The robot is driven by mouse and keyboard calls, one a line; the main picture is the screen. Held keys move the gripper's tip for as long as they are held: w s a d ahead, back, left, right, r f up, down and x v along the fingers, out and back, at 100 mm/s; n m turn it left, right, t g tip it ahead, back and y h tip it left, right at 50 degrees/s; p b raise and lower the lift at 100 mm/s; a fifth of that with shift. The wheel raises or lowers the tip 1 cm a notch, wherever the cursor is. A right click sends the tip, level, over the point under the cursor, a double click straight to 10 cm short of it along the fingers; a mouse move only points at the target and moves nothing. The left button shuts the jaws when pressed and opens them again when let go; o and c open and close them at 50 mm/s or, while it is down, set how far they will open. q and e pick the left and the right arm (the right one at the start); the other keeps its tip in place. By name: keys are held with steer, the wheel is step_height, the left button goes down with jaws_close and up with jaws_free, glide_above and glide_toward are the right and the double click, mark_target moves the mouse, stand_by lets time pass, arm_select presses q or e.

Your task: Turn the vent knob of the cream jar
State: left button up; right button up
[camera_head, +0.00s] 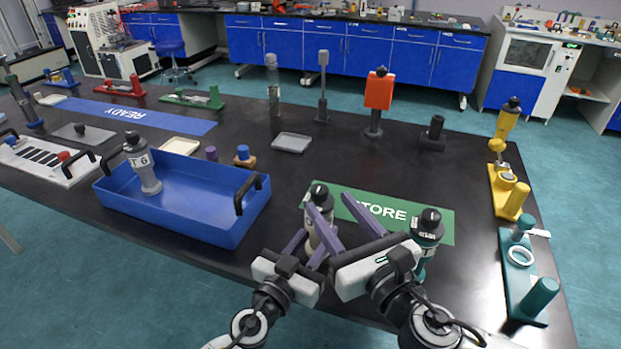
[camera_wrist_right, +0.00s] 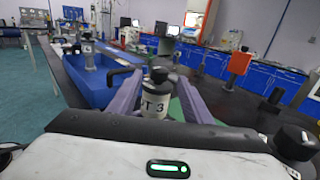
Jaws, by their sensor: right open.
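The cream jar (camera_head: 311,240) stands upright at the left end of the green STORE mat (camera_head: 443,228). Its dark vent knob (camera_head: 318,190) is on top. In the right wrist view, the jar (camera_wrist_right: 155,103) has a "T 3" label and a black knob (camera_wrist_right: 159,75). My left gripper (camera_head: 319,236) is low at the jar, with its fingers on both sides of the body; it looks closed on it, though contact is partly hidden. My right gripper (camera_head: 328,203) is open and empty, with its fingertips near the jar's top, one towards each side of it.
A teal jar (camera_head: 428,232) with a black knob stands close beside my right gripper. A blue tray (camera_head: 215,215) holding a grey jar (camera_head: 145,170) is on the left. Yellow (camera_head: 508,190) and teal (camera_head: 530,285) fixtures line the right edge. The table behind the mat is mostly clear.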

mark_target(315, 186)
steer(key=x, duration=1)
steer(key=shift+s, duration=0.1)
steer(key=c, duration=1.1)
